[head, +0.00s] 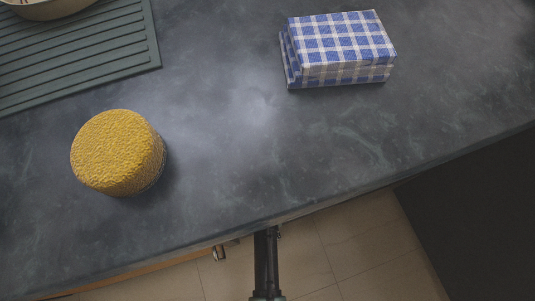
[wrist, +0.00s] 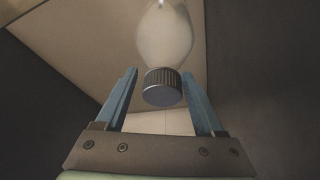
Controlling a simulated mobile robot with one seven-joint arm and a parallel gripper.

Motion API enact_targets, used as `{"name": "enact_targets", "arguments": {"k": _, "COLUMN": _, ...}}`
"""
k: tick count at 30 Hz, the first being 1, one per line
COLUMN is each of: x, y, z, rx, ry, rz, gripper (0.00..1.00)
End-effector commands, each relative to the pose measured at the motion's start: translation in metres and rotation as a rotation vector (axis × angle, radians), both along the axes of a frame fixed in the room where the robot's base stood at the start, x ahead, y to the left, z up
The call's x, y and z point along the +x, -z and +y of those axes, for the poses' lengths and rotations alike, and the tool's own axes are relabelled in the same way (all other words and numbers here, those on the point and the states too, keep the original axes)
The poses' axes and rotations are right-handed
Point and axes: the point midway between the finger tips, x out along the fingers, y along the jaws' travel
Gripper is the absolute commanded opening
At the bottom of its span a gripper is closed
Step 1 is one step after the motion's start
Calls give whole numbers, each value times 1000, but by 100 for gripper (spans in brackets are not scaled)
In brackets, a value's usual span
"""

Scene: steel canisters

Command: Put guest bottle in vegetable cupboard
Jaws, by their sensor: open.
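In the wrist view, a pale translucent bottle (wrist: 166,38) with a dark ribbed cap (wrist: 162,86) shows upside down in the picture, its cap pointing toward my gripper. My gripper (wrist: 160,88) is open, with one blue finger on each side of the cap. I cannot tell whether either finger touches it. The bottle's far end is cut off by the top edge of the picture. I see no cupboard that I can name for certain in either view.
The head view shows a dark stone counter (head: 215,150). On it are a yellow round container (head: 117,152), folded blue checked cloths (head: 340,45), a ribbed drainer mat (head: 75,60) and part of a bowl (head: 48,8). Tiled floor (head: 350,255) lies below the counter edge.

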Motion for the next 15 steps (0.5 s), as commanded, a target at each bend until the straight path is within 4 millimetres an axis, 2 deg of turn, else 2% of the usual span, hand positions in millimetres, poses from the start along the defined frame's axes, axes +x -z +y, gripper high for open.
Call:
{"name": "enact_targets", "arguments": {"k": 9, "x": -16, "y": -48, "z": 2, "rx": 0, "ry": -1, "rz": 0, "gripper": 70}}
{"name": "enact_targets", "arguments": {"k": 15, "x": -25, "y": -68, "z": 2, "rx": 0, "ry": -1, "rz": 0, "gripper": 70}}
